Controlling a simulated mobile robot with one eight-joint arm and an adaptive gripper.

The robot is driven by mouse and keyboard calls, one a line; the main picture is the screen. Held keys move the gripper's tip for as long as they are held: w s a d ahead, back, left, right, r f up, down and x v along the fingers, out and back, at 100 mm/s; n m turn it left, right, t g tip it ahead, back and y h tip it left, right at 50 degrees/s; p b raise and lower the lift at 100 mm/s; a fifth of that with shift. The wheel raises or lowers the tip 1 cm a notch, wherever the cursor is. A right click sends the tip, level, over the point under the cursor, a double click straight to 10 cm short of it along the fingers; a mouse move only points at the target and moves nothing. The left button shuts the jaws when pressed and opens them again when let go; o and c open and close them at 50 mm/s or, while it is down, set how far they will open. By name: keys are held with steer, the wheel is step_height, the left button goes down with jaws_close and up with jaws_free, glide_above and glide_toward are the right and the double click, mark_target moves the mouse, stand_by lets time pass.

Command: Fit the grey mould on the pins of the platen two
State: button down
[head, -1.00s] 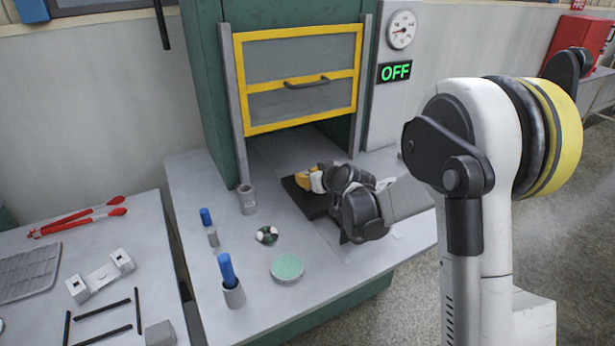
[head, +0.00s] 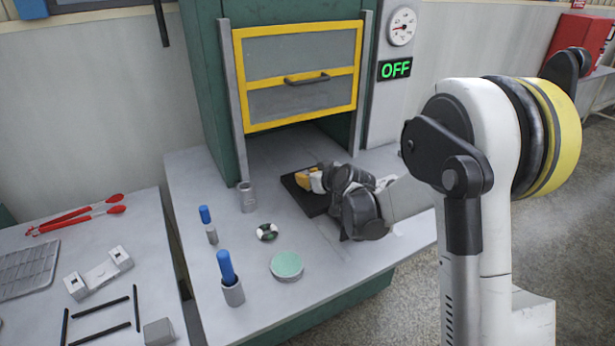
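A dark flat plate (head: 306,201), which looks like a platen, lies on the press bench below the raised yellow-framed guard. My arm reaches over it from the right, and its wrist covers the right part of the plate. A yellow and white part (head: 310,180) shows at the arm's far end, low over the plate. My fingertips are hidden behind the wrist, so I cannot see whether they hold anything. I cannot make out a grey mould or pins on the plate. A small grey block (head: 159,332) sits on the left table; I cannot tell what it is.
A yellow-framed guard (head: 300,128) hangs above the plate between grey posts. Left on the bench stand a grey cup (head: 246,198), blue-handled tools (head: 226,268), a small round ring (head: 267,232) and a green-topped tin (head: 287,265). The sign (head: 395,70) reads OFF. Red tongs (head: 80,214) lie left.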

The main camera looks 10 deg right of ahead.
steer(key=shift+f+b, duration=0.4)
stand_by(0.5)
steer(key=c, duration=1.2)
jaws_free()
steer(key=shift+o, duration=0.2)
steer(key=s+d+r+m+g+h, duration=0.1)
steer(key=s+r, duration=0.4)
steer(key=s, duration=0.7)
steer(key=s+d+r+g, duration=0.1)
steer(key=s+r, duration=0.3)
steer(key=s, duration=0.9)
steer(key=s+d+f+m+g+h, duration=0.2)
steer(key=s+d, duration=0.1)
steer(key=s, duration=1.2)
steer(key=shift+m+g+h, duration=0.3)
steer(key=shift+m+h, duration=0.1)
